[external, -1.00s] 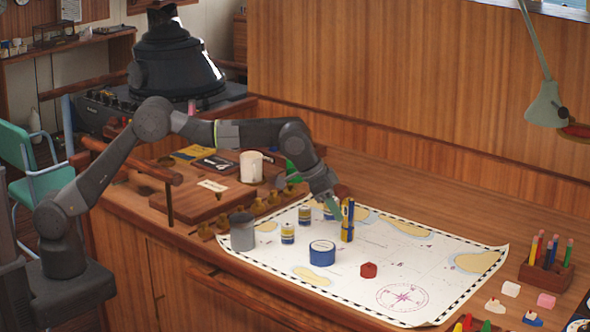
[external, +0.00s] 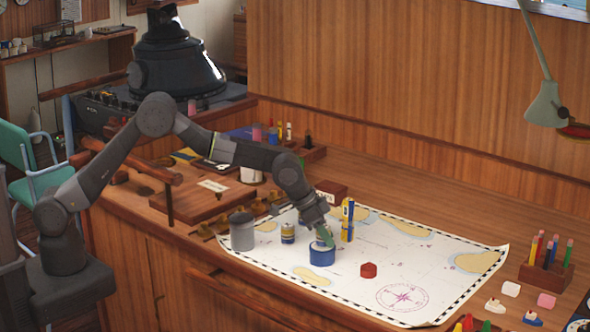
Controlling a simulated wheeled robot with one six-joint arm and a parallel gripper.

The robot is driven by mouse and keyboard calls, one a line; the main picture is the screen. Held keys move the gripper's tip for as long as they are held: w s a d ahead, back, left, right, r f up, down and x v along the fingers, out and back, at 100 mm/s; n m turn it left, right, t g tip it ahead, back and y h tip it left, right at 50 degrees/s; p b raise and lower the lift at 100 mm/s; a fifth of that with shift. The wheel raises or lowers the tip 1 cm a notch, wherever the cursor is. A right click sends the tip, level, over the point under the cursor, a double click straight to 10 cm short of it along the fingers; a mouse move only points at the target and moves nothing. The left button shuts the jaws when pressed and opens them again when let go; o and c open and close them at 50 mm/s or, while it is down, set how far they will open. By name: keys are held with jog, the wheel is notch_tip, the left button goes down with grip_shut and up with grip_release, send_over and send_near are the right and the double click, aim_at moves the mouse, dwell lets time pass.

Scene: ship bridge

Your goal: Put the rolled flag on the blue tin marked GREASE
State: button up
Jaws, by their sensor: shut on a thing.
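The blue tin (external: 321,257), low and round with a pale band, stands upright on the chart. Its lettering is too small to read. My gripper (external: 325,234) is directly above it, pointing down, shut on a small green thing (external: 327,239) that I take to be the rolled flag. The jaws and arm partly hide that thing. Its lower end is at the tin's top; I cannot tell whether it touches. An upright yellow and blue object (external: 347,222) stands close behind, to the right of my gripper.
A grey canister (external: 242,232) and a small yellow and blue tin (external: 288,233) stand left of the blue tin. A red hexagonal piece (external: 368,270) lies to its right. The chart's (external: 440,265) right side is mostly clear. A pencil block (external: 545,275) stands far right.

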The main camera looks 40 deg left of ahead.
jog(key=shift+f, duration=0.2)
jog(key=o, duration=0.9)
jog(key=shift+r, duration=0.1)
jog(key=shift+o, duration=0.2)
jog(key=shift+r, duration=0.1)
jog(key=shift+r, duration=0.2)
jog(key=b+v, duration=0.2)
jog(key=v, duration=0.9)
jog(key=shift+s+a+r, duration=0.15)
jog(key=shift+a+r, duration=0.1)
jog(key=shift+r, duration=0.05)
